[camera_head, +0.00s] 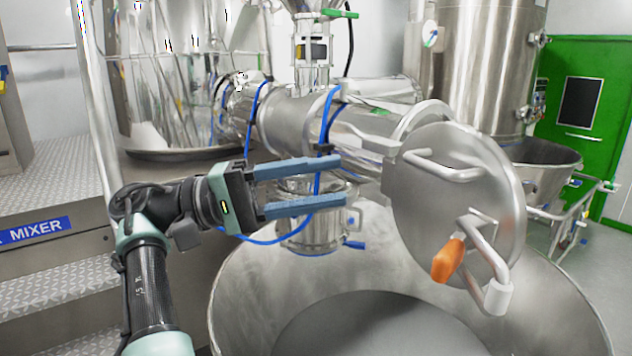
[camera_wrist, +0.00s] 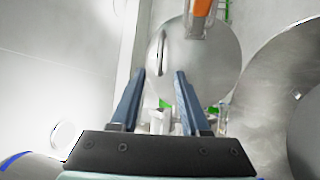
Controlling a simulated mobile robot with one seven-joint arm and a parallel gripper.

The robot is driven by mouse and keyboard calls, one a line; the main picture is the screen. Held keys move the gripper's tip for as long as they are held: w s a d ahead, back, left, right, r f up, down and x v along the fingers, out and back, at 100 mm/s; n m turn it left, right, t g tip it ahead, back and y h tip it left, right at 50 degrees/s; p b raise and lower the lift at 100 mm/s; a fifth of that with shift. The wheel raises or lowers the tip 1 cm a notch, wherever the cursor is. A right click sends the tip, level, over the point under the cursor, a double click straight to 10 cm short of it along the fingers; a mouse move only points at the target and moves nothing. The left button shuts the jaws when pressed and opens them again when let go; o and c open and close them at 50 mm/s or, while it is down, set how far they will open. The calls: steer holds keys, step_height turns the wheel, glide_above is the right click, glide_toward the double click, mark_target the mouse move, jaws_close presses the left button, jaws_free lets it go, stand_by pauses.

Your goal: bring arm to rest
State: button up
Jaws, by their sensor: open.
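My gripper (camera_head: 343,180) is open, with its two blue fingers apart and nothing between them. It is raised in front of a horizontal steel pipe unit (camera_head: 290,118), left of a round steel hatch door (camera_head: 415,205). In the head view the fingers point right, towards the hatch door, and appear apart from it. My arm comes up from the lower left. In the wrist view the gripper (camera_wrist: 159,75) also shows open, and the round door (camera_wrist: 222,62) lies beyond the fingertips. An orange handle grip (camera_head: 448,260) is on the door; it also shows in the wrist view (camera_wrist: 203,10).
A large open steel bowl (camera_head: 235,290) stands below the gripper and door. Steps with a MIXER sign (camera_head: 35,230) are at left. Blue hoses (camera_head: 252,115) hang by the pipe unit. A green door (camera_head: 590,120) and another steel vessel (camera_head: 485,60) are at the back right.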

steer(key=w+d+f+n+t+y, duration=0.2)
steer(key=w+f+t+y, duration=0.2)
steer(key=w+t+y, duration=0.5)
steer(key=s+a+r+t+y, duration=0.1)
steer(key=s+r+t+y, duration=0.4)
steer(key=s+r+t, duration=0.4)
steer(key=s+a+r+m+t+y, duration=0.1)
steer(key=s+r+t+y, duration=0.4)
steer(key=s+r+t, duration=0.4)
steer(key=s+r, duration=0.2)
steer(key=s, duration=0.5)
steer(key=shift+a+r+y, duration=0.25)
steer(key=shift+r+y, duration=0.05)
steer(key=shift+y, duration=0.1)
steer(key=shift+o, duration=0.3)
